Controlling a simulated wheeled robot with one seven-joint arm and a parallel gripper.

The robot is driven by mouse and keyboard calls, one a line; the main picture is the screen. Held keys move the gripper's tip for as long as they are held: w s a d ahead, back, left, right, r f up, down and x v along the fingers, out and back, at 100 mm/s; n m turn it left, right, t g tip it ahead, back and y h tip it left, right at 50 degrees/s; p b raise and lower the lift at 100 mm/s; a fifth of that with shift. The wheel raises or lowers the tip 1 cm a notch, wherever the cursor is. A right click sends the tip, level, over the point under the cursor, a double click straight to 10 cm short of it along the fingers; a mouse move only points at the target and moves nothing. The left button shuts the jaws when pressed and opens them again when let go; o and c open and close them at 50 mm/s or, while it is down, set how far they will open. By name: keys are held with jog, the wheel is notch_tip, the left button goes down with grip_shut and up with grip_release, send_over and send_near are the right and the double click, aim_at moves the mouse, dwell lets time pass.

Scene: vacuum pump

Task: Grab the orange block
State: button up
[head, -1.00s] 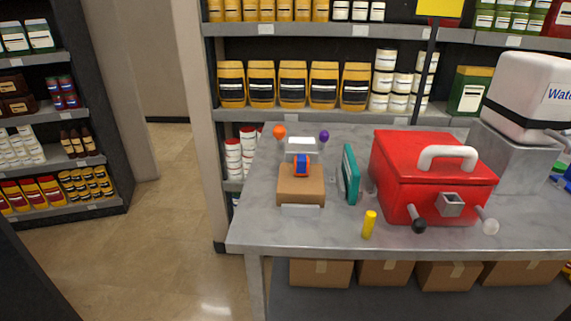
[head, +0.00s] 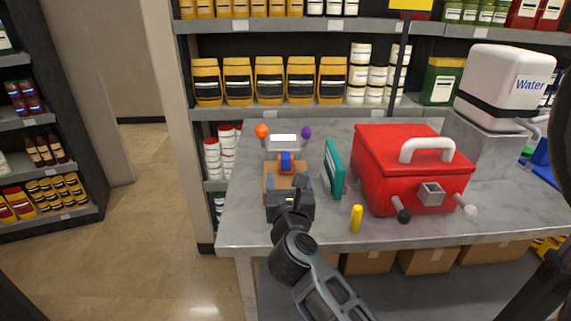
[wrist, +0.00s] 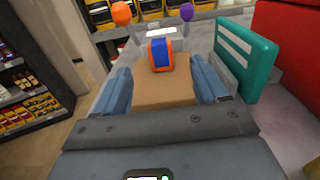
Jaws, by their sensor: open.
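A small block (head: 285,158), orange with a blue band, sits on top of a brown box (head: 268,170) on the grey table. In the wrist view, the orange-and-blue block (wrist: 161,55) stands upright near the far end of the brown box (wrist: 160,95). My gripper (head: 287,184) is open and reaches over the table from the front. In the wrist view, its two blue-grey fingers (wrist: 160,72) are spread wide on either side of the box, with the block ahead between them. The gripper body hides the near part of the box.
A teal book-like object (head: 334,168) stands close to the right of the box. A red case (head: 400,160) and a yellow cylinder (head: 356,218) lie farther right. Behind the block are a pale device (head: 283,142), an orange ball (head: 262,130) and a purple ball (head: 306,132).

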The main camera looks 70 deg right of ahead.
aim_at(286, 161)
jog(key=p+x, duration=0.1)
jog(key=x, duration=0.6)
jog(key=shift+w+d+r+p, duration=0.1)
jog(key=shift+w+d+p, duration=0.1)
jog(key=shift+d+p, duration=0.15)
jog(key=shift+a, duration=0.1)
jog(key=c, duration=1.2)
jog(key=shift+r, duration=0.1)
